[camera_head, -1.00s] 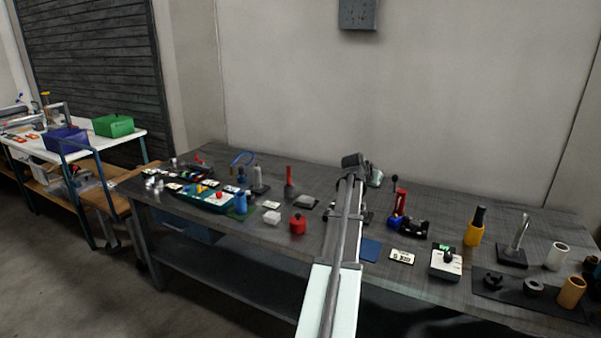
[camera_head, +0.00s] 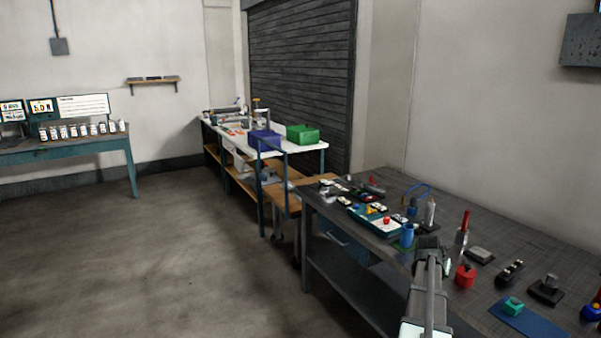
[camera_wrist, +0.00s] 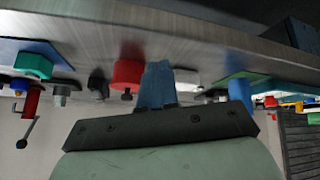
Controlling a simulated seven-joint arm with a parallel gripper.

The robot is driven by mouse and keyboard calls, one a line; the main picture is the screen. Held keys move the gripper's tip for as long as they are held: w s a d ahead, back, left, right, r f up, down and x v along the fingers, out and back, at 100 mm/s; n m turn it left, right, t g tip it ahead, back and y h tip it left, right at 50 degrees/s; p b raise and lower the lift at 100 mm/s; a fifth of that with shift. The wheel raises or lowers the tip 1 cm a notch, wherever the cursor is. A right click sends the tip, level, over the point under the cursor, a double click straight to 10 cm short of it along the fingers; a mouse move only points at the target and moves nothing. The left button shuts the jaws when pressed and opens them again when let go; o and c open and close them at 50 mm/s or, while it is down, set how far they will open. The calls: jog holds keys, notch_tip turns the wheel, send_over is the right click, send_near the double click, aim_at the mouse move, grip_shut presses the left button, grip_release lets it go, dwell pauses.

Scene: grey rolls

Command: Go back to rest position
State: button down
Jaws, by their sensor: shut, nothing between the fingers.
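My gripper (camera_head: 432,246) is above the front edge of the grey workbench (camera_head: 368,278) in the head view, mostly end-on, so its fingers are hard to make out there. In the wrist view its two fingers (camera_wrist: 157,84) are together and empty in front of the dark gripper body. The wrist view is upside down. A red container (camera_head: 465,276) and a blue cylinder (camera_head: 407,235) are on the bench near the gripper in the head view. They also show as the red container (camera_wrist: 127,73) and the blue cylinder (camera_wrist: 240,92) in the wrist view.
A teal tray (camera_head: 377,222) with small parts lies farther back on the bench. A blue mat (camera_head: 528,322) with a green block (camera_head: 513,306) is at the right. A white table (camera_head: 231,139) with a blue bin (camera_head: 264,141) and green bin (camera_head: 302,134) stands beyond. The floor at left is clear.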

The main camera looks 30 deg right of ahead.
jog(key=w+a+f+n+y, duration=0.15)
jog(key=w+a+f, duration=0.3)
jog(key=a, duration=0.55)
jog(key=w+a+f+n+y, duration=0.1)
jog(key=w+a+f+n, duration=0.3)
jog(key=a, duration=0.6)
jog(key=w+a+f+n+y, duration=0.15)
jog(key=w+a+f, duration=0.35)
jog(key=a, duration=0.6)
jog(key=s+a+f+n+g+y, duration=0.1)
jog(key=s+a+f+n, duration=0.15)
jog(key=a, duration=0.85)
jog(key=s+a+f+n+y, duration=0.15)
jog(key=a+f, duration=0.25)
jog(key=a, duration=0.7)
jog(key=s+a+f+n+g+y, duration=0.15)
jog(key=a+f, duration=0.25)
jog(key=a, duration=0.8)
jog(key=s+f+g, duration=0.2)
jog(key=s+f, duration=0.4)
jog(key=s, duration=0.4)
jog(key=s+f+g, duration=0.2)
jog(key=s+f, duration=0.5)
jog(key=s, duration=0.3)
jog(key=s+f+g+h, duration=0.1)
jog(key=s+f+g, duration=0.1)
jog(key=s+f, duration=0.5)
jog(key=s, duration=0.3)
jog(key=shift+s+d, duration=0.3)
jog(key=shift+d, duration=0.1)
